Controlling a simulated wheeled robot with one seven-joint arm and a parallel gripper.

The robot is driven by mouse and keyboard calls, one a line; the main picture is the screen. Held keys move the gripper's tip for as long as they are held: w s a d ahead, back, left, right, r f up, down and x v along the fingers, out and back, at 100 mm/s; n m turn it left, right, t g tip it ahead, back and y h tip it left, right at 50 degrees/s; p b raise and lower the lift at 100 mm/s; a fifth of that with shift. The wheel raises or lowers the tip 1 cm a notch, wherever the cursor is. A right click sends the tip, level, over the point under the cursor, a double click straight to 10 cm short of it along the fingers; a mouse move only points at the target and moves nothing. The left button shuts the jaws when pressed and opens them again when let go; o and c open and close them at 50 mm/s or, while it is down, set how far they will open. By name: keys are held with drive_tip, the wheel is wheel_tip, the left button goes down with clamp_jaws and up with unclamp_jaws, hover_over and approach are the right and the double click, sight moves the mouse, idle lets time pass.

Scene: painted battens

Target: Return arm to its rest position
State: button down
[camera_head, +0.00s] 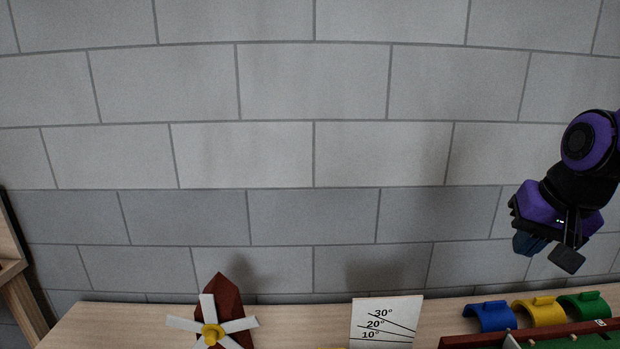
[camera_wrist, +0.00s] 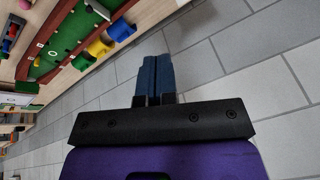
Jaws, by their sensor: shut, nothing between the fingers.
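My gripper (camera_head: 528,243) hangs at the right of the head view, at the end of my purple and black arm. It is above the table and in front of the grey block wall. In the wrist view its two blue fingers (camera_wrist: 155,75) lie side by side, pressed together with nothing between them. Part of my arm is cut off by the right edge of the head view.
The wooden table (camera_head: 130,318) runs along the bottom. On it stand a windmill (camera_head: 211,330), an angle card (camera_head: 386,320), blue (camera_head: 489,316), yellow (camera_head: 538,312) and green (camera_head: 584,305) arches, and a green board with red rims (camera_head: 470,341). Wooden shelving (camera_head: 15,275) stands left.

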drive_tip(key=s+a+r+n, duration=0.1)
drive_tip(key=s+r+n, duration=0.1)
drive_tip(key=s, duration=0.3)
drive_tip(key=s+a+r+n, duration=0.1)
drive_tip(key=s+r+n, duration=0.1)
drive_tip(key=s, duration=0.3)
drive_tip(key=shift+s+a+r+t+h, duration=0.3)
drive_tip(key=shift+s+r+t, duration=0.1)
drive_tip(key=shift+r, duration=0.45)
